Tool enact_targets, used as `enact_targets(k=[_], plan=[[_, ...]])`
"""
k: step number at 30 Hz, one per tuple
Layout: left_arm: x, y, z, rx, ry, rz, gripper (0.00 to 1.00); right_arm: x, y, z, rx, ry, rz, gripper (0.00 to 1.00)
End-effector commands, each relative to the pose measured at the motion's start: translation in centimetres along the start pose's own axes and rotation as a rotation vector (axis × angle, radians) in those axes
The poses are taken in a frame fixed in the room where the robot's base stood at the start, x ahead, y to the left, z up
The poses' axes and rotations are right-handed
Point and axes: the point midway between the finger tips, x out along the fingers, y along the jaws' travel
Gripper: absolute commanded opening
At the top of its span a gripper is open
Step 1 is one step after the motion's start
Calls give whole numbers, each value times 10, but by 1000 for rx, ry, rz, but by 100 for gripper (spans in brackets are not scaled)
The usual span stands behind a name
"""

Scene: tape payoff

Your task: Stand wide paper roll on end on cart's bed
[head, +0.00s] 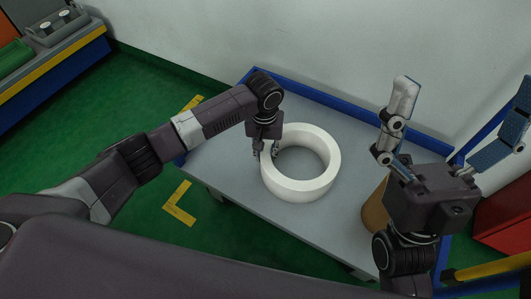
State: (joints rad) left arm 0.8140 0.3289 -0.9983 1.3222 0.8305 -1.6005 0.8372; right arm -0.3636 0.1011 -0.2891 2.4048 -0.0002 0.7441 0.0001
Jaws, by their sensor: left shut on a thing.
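A wide white paper roll (328,178), a thick ring with a large open hole, is at the middle of the grey cart bed (225,158). Its hole faces up, so it is on end; it looks level and resting on the bed. My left gripper (267,155) reaches down from above and is shut on the roll's left wall, with a finger showing on either side of it. My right gripper (462,95) is at the right, its fingers spread wide and empty, apart from the roll.
A brown cylinder (374,207) stands on the bed's right part, partly hidden by my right gripper. A blue rim (340,97) runs along the bed's back edge by the wall. A red box (503,215) is at far right. Bare bed lies in front of the roll.

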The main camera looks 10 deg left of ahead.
Motion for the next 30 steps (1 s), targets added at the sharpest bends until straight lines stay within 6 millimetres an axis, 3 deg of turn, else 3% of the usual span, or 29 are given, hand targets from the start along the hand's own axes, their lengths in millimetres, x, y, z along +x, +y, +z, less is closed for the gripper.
enact_targets(k=[5,17,23,30], plan=[[0,0,0,0,0,0,40,0,0,0,-1,-2,0,100],[-4,0,0,0,1,1,40,0,0,-3,0,11,0,100],[-22,1,-1,1,2,2,40,3,3,35,-9,-162,4,100],[-48,0,0,0,1,1,40,-10,10,92,-24,-429,12,100]])
